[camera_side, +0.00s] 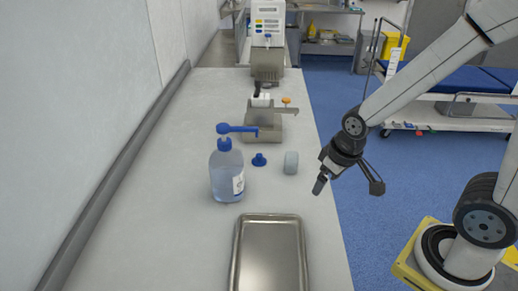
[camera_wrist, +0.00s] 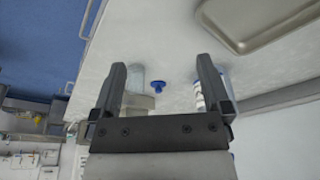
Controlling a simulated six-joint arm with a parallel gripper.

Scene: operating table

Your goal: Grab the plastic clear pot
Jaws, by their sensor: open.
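The clear plastic pot (camera_side: 291,162) is a small translucent cylinder on the white table, right of a blue cap. In the wrist view the pot (camera_wrist: 135,77) shows beside my left finger, partly hidden by it. My gripper (camera_side: 320,186) is to the right of the pot, above the table's right edge, and apart from it in the side view. In the wrist view my gripper (camera_wrist: 163,75) has its two fingers wide apart with nothing held between them.
A pump bottle (camera_side: 227,172) stands left of the small blue cap (camera_side: 259,160). A metal tray (camera_side: 270,219) lies at the front. A grey device (camera_side: 265,127) stands behind the pot. The table (camera_side: 150,190) is clear at left.

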